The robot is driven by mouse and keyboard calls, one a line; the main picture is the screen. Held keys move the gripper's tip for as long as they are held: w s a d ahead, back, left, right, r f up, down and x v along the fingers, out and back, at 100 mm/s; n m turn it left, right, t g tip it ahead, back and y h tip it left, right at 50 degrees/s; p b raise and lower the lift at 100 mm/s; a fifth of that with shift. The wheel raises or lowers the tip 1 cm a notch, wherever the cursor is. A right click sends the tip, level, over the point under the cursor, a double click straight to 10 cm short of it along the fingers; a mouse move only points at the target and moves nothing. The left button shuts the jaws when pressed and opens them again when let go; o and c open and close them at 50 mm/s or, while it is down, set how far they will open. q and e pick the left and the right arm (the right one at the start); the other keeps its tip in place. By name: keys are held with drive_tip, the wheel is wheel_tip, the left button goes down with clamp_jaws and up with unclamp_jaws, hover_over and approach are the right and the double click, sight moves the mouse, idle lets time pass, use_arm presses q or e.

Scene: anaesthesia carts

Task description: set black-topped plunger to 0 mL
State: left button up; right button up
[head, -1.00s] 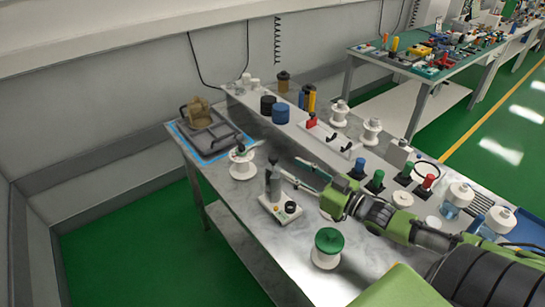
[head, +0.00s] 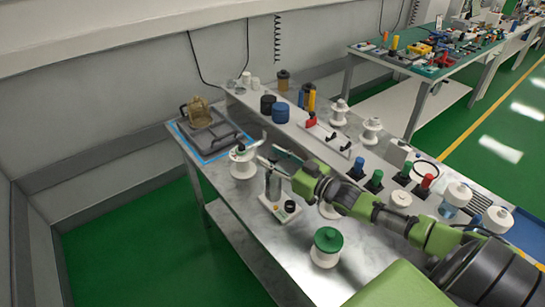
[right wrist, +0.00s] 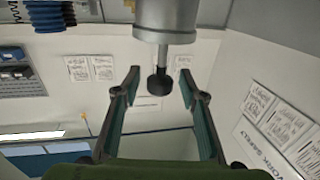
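The black-topped plunger (right wrist: 159,83) shows in the right wrist view as a short thin rod with a dark knob, extending from a grey metal cylinder (right wrist: 167,18). My right gripper (right wrist: 157,80) is open, with one finger on each side of the knob and a gap at both sides. In the head view, the right gripper (head: 266,152) is over a grey upright cylinder (head: 272,187) on a white base, and its fingers cover the top. I cannot tell the plunger's reading or see any scale. My left gripper is not in view.
On the bench, a white spool (head: 243,170) stands left of the gripper and a green-topped spool (head: 326,249) stands in front. Red, green and blue knobs (head: 375,180) are at the right. A grey tray (head: 212,140) with a brown item lies at the far-left end.

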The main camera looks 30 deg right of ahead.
clamp_jaws()
drive_tip(key=shift+f+b, duration=1.35)
drive_tip(key=shift+f, duration=0.55)
unclamp_jaws()
drive_tip(key=shift+r, duration=0.1)
